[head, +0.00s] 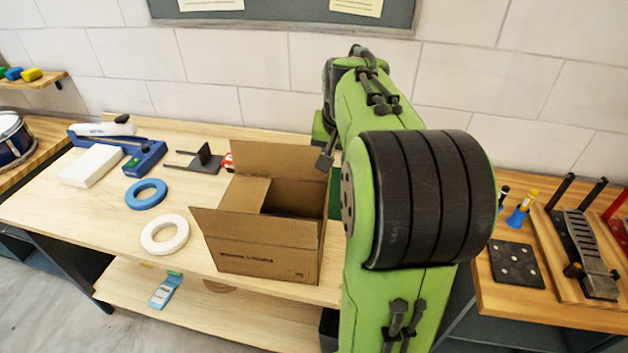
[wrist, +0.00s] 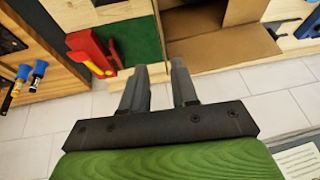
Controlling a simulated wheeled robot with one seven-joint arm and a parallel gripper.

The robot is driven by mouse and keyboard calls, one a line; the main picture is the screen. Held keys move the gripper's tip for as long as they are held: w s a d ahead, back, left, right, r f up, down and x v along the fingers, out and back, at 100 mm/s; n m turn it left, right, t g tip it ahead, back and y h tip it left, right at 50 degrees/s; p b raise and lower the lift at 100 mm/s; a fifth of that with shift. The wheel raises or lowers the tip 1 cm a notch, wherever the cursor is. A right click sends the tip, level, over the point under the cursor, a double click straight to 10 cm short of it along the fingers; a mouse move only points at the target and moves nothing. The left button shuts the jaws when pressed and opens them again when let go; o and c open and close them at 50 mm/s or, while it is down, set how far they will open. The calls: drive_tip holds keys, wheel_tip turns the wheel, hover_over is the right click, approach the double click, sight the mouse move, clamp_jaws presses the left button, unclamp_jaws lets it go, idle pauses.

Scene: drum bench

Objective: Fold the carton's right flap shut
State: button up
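The open brown carton (head: 268,262) stands on the bench in the head view, with its back flap (head: 275,158) raised and its front flap (head: 235,226) sloping outward. My arm hides the area just right of it, and I cannot clearly make out the right flap in either view. The wrist view shows part of the carton (wrist: 232,12) and a broad cardboard flap (wrist: 222,48) at the top. My gripper (wrist: 160,66) is empty, its two fingers apart, beside the carton. In the head view, a dark fingertip (head: 325,158) shows near the carton's back right corner.
A blue tape roll (head: 146,194), a white tape roll (head: 165,235) and a blue sealer (head: 145,158) lie left of the carton. A green mat (wrist: 130,38) and a red tool (wrist: 88,48) are close to my fingers. The tiled wall is behind.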

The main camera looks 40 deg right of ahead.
drive_tip(key=x, duration=1.4)
drive_tip(key=shift+w+f+b, duration=0.15)
drive_tip(key=shift+f+b, duration=0.1)
drive_tip(key=shift+b, duration=0.15)
clamp_jaws()
idle(0.4)
